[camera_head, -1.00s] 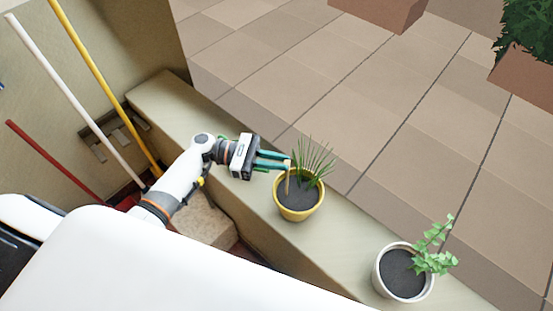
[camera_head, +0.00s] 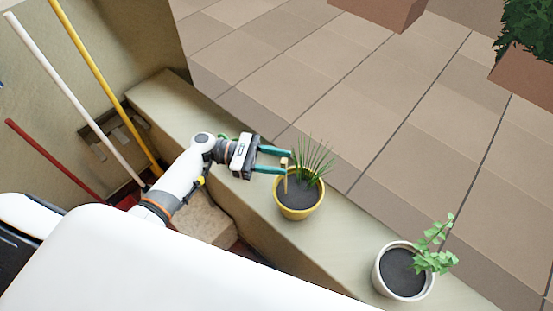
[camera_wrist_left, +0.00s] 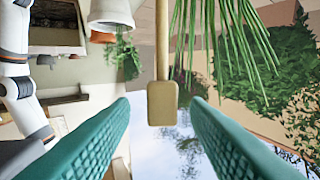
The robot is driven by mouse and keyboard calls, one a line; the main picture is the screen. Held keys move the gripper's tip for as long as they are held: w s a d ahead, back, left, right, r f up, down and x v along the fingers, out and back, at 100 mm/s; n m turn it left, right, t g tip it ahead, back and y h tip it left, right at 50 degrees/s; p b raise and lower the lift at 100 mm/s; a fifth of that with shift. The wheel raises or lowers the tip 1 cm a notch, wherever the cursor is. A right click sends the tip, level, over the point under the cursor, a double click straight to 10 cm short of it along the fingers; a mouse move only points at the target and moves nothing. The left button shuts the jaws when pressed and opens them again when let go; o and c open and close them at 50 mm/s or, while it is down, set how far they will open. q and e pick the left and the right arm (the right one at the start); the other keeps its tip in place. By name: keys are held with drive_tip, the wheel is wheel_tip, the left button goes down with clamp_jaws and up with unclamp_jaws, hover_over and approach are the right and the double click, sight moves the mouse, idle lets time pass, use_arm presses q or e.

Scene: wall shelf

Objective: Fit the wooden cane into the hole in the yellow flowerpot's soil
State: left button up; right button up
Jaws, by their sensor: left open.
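The wooden cane (camera_head: 285,181) stands roughly upright at the left side of the yellow flowerpot (camera_head: 299,213), its lower end at the dark soil. The hole is hidden, so I cannot tell how deep the cane sits. My left gripper (camera_head: 287,162) is open around the cane's top. In the left wrist view the cane's wider, flat-ended top (camera_wrist_left: 162,103) lies between the two teal fingers, with a gap on both sides. A grassy plant (camera_head: 315,160) grows in the same pot; its leaves also show in the left wrist view (camera_wrist_left: 235,40). My right gripper is not in view.
The yellow pot stands on a pale ledge (camera_head: 240,195). A white pot (camera_head: 381,279) with a leafy plant stands farther right on it. Red, white and yellow poles (camera_head: 90,75) lean at the left. Tiled floor lies beyond the ledge.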

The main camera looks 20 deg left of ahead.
use_arm(q)
drive_tip(key=s+a+b, duration=0.2)
drive_tip(key=a+b, duration=0.1)
drive_tip(key=a, duration=0.8)
drive_tip(key=shift+a, duration=0.4)
